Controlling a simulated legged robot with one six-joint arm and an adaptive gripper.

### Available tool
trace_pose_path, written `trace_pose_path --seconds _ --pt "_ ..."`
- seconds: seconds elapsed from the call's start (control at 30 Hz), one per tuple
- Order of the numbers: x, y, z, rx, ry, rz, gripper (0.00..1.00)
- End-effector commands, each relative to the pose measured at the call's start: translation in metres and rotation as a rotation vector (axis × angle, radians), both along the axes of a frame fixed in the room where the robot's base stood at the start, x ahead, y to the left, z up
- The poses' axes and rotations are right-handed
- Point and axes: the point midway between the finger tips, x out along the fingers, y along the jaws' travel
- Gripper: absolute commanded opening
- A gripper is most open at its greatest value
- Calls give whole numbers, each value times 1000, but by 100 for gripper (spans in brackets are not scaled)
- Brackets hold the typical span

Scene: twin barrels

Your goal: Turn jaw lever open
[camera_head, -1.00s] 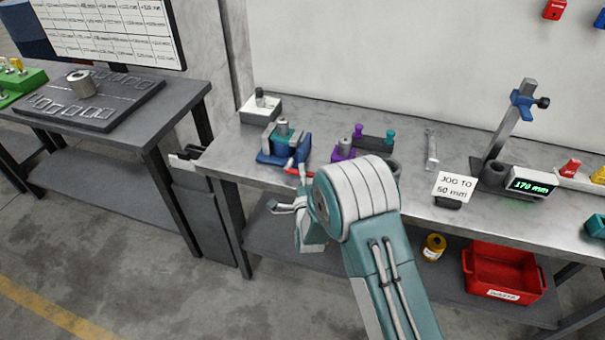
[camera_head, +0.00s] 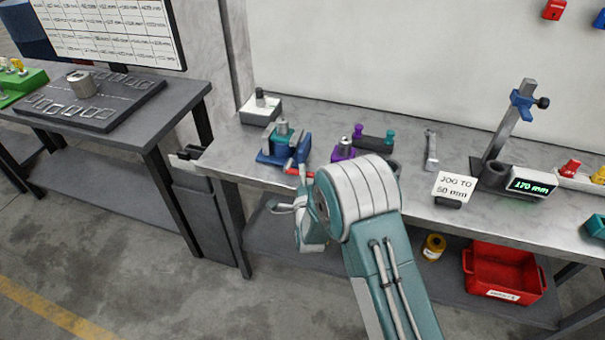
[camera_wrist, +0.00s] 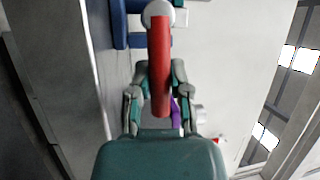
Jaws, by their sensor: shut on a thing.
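The blue and teal vise (camera_head: 272,157) stands on the bench at the left, with a grey cylindrical part in its top. Its red jaw lever (camera_head: 296,171) sticks out at the front. In the wrist view the red lever (camera_wrist: 160,62) runs from a pale round pivot down between my fingers. Part of the blue vise (camera_wrist: 121,28) shows at upper left there. My gripper (camera_wrist: 159,78) is shut on the red lever, a finger on each side. In the head view my arm hides much of the gripper, and the contact is too small to judge.
A purple fixture (camera_head: 344,155) stands right of the vise. A wrench (camera_head: 431,150), a "JOG TO 50 mm" sign (camera_head: 455,187) and a 170 mm display (camera_head: 531,184) lie farther right. A white box (camera_head: 261,108) stands behind the vise. A red bin (camera_head: 503,272) sits below.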

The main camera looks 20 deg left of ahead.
Motion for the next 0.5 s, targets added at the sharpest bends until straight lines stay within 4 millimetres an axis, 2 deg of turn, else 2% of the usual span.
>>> trace_pose_path --seconds 0.27,0.5 --pt "0 0 1 -66 4 1 0" --pt "0 2 10 -233 4 1 0"
